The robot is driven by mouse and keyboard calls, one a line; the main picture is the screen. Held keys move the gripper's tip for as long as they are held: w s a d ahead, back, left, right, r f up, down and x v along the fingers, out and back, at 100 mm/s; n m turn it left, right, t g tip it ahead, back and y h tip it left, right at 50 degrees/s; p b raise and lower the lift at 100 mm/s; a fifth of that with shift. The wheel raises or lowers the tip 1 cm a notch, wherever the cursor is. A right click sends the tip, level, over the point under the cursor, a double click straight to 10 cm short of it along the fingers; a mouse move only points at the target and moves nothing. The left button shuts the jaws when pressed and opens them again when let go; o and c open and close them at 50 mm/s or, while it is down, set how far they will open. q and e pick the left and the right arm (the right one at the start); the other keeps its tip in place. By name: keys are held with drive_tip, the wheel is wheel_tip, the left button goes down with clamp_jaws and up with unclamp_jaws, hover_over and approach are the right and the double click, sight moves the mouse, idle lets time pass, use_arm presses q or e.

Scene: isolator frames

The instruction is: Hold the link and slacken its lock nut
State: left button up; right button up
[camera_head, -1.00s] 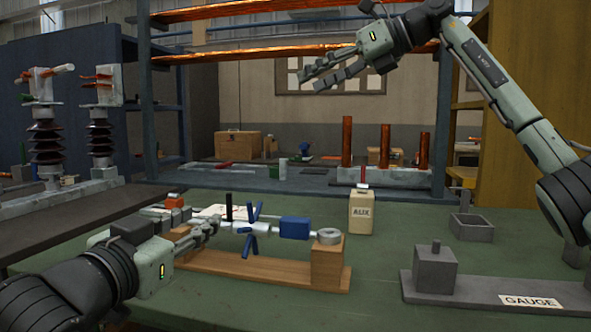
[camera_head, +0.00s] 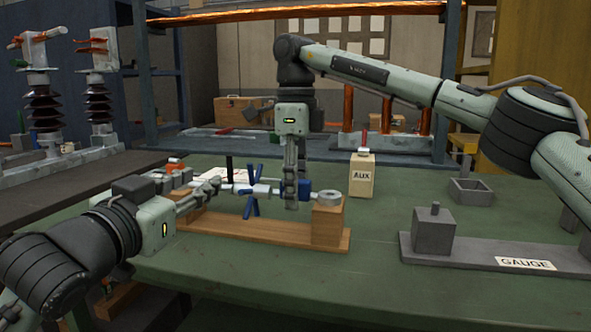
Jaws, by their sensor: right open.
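The link (camera_head: 241,189) lies level across a wooden stand (camera_head: 262,232), with a grey ring end (camera_head: 331,196) over the right post. A blue spoked part (camera_head: 251,203), possibly the lock nut, sits mid-link. A blue block (camera_head: 304,188) on the link is mostly hidden behind my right gripper. My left gripper (camera_head: 212,189) comes in from the left with its fingers closed on the link's left part. My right gripper (camera_head: 291,204) points straight down, open, its fingers at the blue block, right of the spokes; I cannot tell whether they touch it.
A box marked AUX (camera_head: 361,176) stands behind and right of the stand. A grey GAUGE fixture (camera_head: 434,232) and an open grey tray (camera_head: 471,192) are at the right. Insulators (camera_head: 41,103) stand at the left. The green bench (camera_head: 375,240) is clear between stand and fixture.

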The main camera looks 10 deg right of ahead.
drive_tip(key=shift+f, duration=1.8)
clamp_jaws()
